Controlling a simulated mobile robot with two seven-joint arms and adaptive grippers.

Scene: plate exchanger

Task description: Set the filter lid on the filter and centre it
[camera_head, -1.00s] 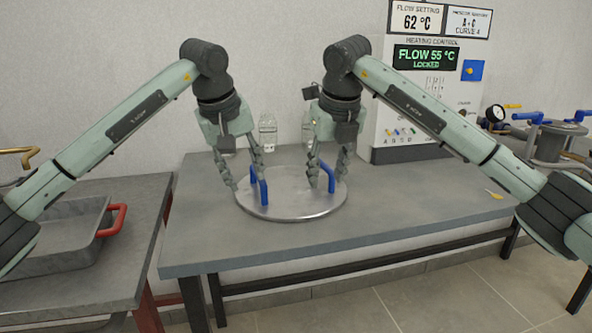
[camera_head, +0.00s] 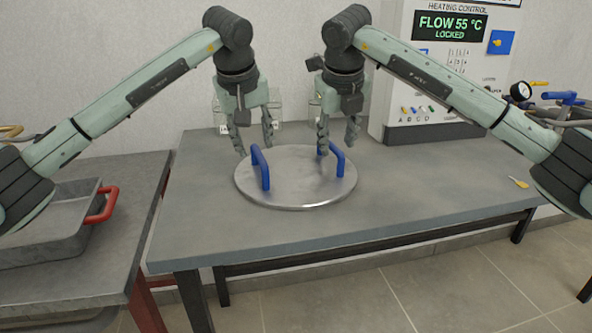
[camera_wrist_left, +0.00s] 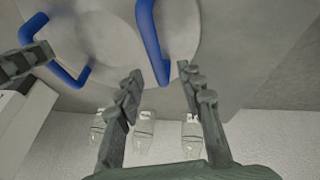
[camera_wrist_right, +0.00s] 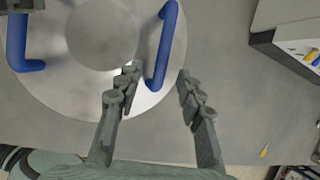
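The round metal lid (camera_head: 300,188) lies flat on the grey table, with two upright blue handles, left (camera_head: 260,168) and right (camera_head: 338,158). My left gripper (camera_head: 254,148) is open and empty over the back of the left handle; in the left wrist view that handle (camera_wrist_left: 150,40) appears between its parted fingertips. My right gripper (camera_head: 337,147) is open and empty at the back of the right handle, which appears between its parted fingertips in the right wrist view (camera_wrist_right: 163,45). I cannot tell whether any finger touches a handle. No separate filter is clearly identifiable; the lid hides what is under it.
Glass bottles stand behind the grippers at the wall, also in the left wrist view (camera_wrist_left: 192,135). The heating control panel (camera_head: 450,70) stands at the back right. A grey tray with a red handle (camera_head: 103,205) is at left. The table's front right is mostly clear.

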